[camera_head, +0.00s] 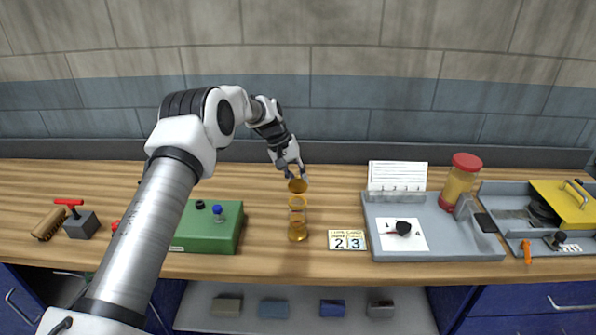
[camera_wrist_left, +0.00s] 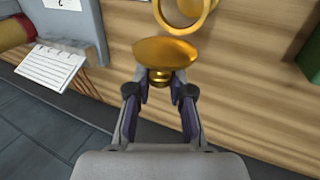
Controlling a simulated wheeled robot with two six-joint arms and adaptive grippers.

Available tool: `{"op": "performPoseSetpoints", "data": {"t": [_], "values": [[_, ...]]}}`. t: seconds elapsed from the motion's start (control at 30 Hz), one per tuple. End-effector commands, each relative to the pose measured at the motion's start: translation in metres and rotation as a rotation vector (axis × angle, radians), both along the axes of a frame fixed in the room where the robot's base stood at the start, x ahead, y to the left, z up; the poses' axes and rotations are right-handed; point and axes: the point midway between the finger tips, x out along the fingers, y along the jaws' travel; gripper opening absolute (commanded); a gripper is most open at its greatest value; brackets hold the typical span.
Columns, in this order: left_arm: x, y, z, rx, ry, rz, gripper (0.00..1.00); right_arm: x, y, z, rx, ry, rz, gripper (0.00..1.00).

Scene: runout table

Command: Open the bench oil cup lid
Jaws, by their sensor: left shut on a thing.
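A golden ring of the cup (camera_wrist_left: 185,15) shows beyond the lid. My right gripper is not in view.
A date card (camera_head: 348,240) lies right of the cup, with a grey tray (camera_head: 440,246) and a red-capped jar (camera_head: 460,180) beyond. A green box (camera_head: 212,232) stands left, partly behind my left arm. The bench immediately around the cup is clear.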

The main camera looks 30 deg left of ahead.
Motion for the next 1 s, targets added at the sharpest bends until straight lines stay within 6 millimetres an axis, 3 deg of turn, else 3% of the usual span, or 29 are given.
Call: {"op": "performPoseSetpoints", "data": {"t": [0.77, 0.8, 0.83, 1.0], "values": [[0.0008, -0.0001, -0.0062, -0.062, 0.106, -0.006, 0.00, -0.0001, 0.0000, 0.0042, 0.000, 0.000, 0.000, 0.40], [0.0008, 0.0000, -0.0062, -0.062, 0.106, -0.006, 0.35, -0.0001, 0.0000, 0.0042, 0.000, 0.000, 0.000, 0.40], [0.0009, 0.0000, -0.0061, -0.062, 0.106, -0.005, 0.44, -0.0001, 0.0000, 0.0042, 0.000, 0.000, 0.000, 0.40], [0.0015, 0.0004, -0.0052, -0.062, 0.103, -0.005, 0.44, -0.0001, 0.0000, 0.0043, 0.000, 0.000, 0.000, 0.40]]}}
